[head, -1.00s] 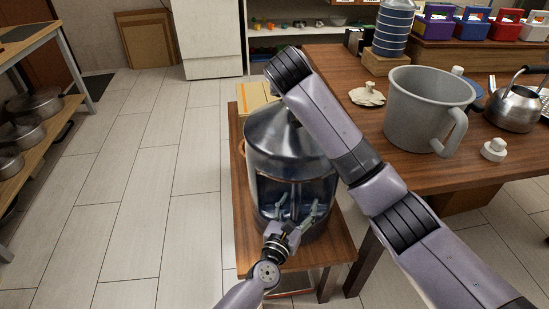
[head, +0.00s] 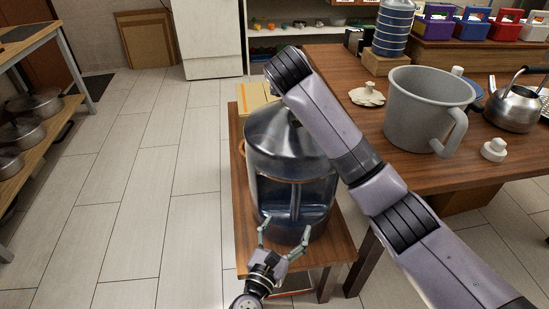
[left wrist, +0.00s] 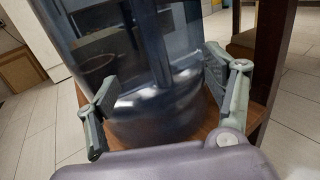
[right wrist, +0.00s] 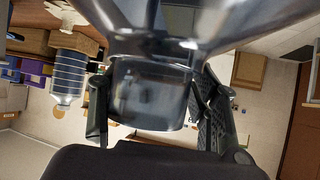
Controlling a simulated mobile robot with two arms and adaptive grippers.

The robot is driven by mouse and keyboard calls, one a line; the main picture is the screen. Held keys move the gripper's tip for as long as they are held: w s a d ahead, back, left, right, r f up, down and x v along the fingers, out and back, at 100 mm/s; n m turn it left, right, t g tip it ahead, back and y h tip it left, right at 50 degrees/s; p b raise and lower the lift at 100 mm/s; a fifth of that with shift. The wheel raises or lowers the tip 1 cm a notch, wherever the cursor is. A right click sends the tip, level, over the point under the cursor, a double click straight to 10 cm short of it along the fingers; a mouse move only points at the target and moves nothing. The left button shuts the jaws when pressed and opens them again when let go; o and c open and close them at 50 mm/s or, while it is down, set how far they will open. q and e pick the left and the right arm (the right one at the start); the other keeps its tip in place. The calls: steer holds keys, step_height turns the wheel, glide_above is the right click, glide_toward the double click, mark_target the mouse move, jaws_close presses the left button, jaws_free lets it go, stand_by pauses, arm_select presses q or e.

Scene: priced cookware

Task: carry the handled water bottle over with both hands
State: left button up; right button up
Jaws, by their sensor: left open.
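The water bottle (head: 283,140) is large, dark blue and see-through, and stands upright on a small wooden table. A vertical bar (head: 295,203), apparently its handle, shows on its near side and in the left wrist view (left wrist: 159,45). My left gripper (head: 285,226) is open and empty in front of the bottle's lower part, its fingers spread to either side in the left wrist view (left wrist: 160,85). My right arm reaches over the bottle's top, hiding part of it. In the right wrist view, my right gripper (right wrist: 152,108) has its fingers beside the bottle's neck (right wrist: 150,95); firm contact is unclear.
The small wooden table (head: 335,248) has a bare front edge. To the right, a larger table (head: 405,170) holds a grey pot (head: 418,110), a kettle (head: 514,108) and a blue ribbed bottle (head: 393,30). A shelf with pans (head: 25,132) stands left. The floor between is clear.

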arm_select(q)
steer(key=v, duration=0.3)
steer(key=shift+s+a, duration=0.15)
steer(key=shift+s, duration=0.15)
arm_select(e)
steer(key=o, duration=0.8)
steer(key=v, duration=1.2)
steer(key=shift+d, duration=0.1)
